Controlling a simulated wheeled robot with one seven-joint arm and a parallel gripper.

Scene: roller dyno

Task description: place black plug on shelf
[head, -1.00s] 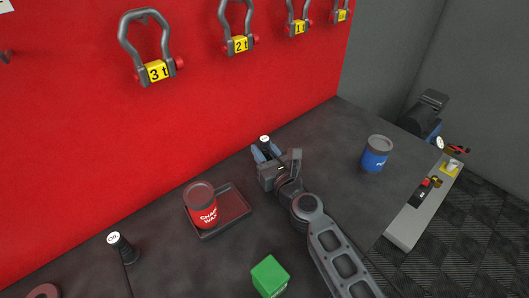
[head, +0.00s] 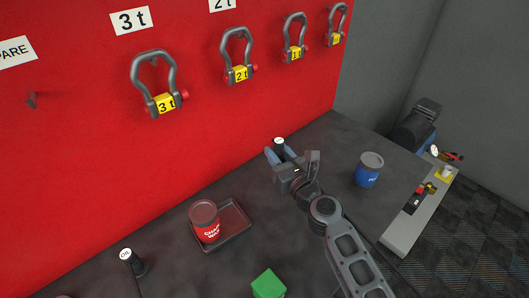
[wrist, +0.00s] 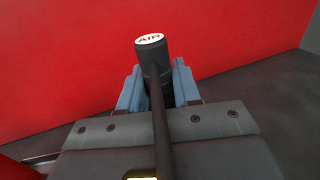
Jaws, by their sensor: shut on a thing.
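My gripper (head: 281,156) is over the dark worktop near the foot of the red wall. Its blue fingers are shut on a black plug (head: 280,144) with a round white top. In the wrist view the plug (wrist: 155,58) stands upright between the fingers (wrist: 158,90), and its white cap reads AIR. A thin dark strip runs from it toward the camera. I cannot tell whether the plug's base touches the surface. A second black plug (head: 134,264), marked OIL, stands at the lower left. The dark worktop (head: 325,145) is the only shelf-like surface I see.
A red can (head: 205,222) sits in a dark tray (head: 238,224) left of my gripper. A blue can (head: 368,170) stands to the right. A green block (head: 268,285) is at the front. Shackles (head: 157,85) hang on the red wall (head: 90,170). The worktop behind the blue can is clear.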

